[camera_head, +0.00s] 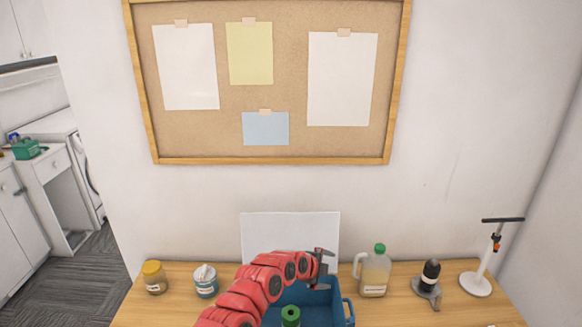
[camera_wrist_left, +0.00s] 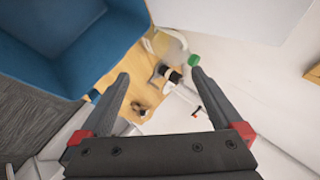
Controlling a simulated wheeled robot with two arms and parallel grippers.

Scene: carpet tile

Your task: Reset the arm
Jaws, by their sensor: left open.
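My left arm is red and comes up from the bottom of the head view. Its gripper (camera_head: 322,257) is above the back of a blue crate (camera_head: 338,302) on the wooden table. In the left wrist view the gripper (camera_wrist_left: 158,85) has its two dark fingers wide apart with nothing between them. The crate (camera_wrist_left: 70,45) shows at the upper left there, apart from the fingers. A green-topped item (camera_head: 290,316) is at the crate in the head view, partly cut off by the frame. My right gripper is not in view.
On the table (camera_head: 400,312) stand a yellow-lidded jar (camera_head: 154,278), a white-and-blue tub (camera_head: 206,282), a green-capped jug (camera_head: 374,273), a dark-topped grey device (camera_head: 429,283) and a white stand (camera_head: 480,275). A white panel (camera_head: 290,232) stands behind the crate, below a corkboard (camera_head: 270,160).

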